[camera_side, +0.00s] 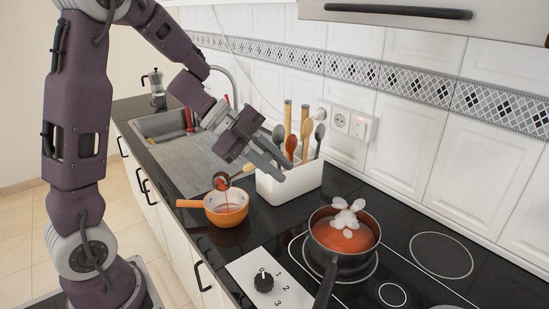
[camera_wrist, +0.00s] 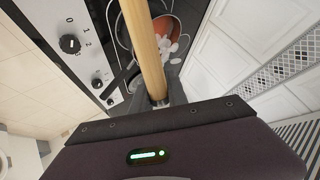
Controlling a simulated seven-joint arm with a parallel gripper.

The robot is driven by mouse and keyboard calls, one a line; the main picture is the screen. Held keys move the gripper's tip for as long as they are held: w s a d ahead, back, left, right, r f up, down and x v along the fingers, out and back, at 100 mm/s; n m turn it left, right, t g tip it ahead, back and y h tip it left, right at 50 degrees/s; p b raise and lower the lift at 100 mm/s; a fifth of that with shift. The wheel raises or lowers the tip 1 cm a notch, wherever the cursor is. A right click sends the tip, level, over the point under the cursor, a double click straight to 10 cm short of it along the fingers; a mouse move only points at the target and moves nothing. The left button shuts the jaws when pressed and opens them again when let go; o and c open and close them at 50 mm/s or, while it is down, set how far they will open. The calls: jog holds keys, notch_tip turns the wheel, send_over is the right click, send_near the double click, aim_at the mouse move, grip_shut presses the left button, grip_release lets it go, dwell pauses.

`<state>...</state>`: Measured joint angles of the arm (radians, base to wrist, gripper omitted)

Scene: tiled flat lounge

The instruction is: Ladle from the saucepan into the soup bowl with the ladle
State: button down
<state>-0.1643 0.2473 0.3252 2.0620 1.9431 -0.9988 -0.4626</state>
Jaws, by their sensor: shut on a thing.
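The saucepan (camera_side: 332,262) stands on the hob at right, holding orange-red soup under white puffs. It shows partly in the wrist view (camera_wrist: 120,40), behind the handle. The orange soup bowl (camera_side: 226,216), with a side handle, stands on the dark counter left of the hob. My gripper (camera_side: 271,160) is shut on the ladle's wooden handle (camera_wrist: 143,45), up and right of the bowl. The ladle's reddish-brown cup (camera_side: 222,181) is tilted just above the bowl. A thin reddish streak appears below it. How full the cup and bowl are is unclear.
A white utensil holder (camera_side: 290,187) with spoons and wooden handles stands close behind my gripper, near the tiled wall. A sink (camera_side: 165,124) and moka pot (camera_side: 157,88) lie at far left. A control knob (camera_side: 264,281) sits in front of the hob.

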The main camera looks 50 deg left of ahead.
jog(key=shift+s+d+f+m+y, duration=0.1)
jog(key=shift+d+f+m+y, duration=0.65)
jog(key=shift+f, duration=2.3)
jog(key=shift+s+d+f+m+y, duration=0.1)
jog(key=shift+d+f+y, duration=1.35)
jog(key=shift+f, duration=1.55)
jog(key=shift+d+f+m+y, duration=0.35)
jog(key=shift+d+f+y, duration=0.75)
jog(key=shift+f, duration=1.95)
jog(key=shift+a+y, duration=0.35)
jog(key=shift+y, duration=0.05)
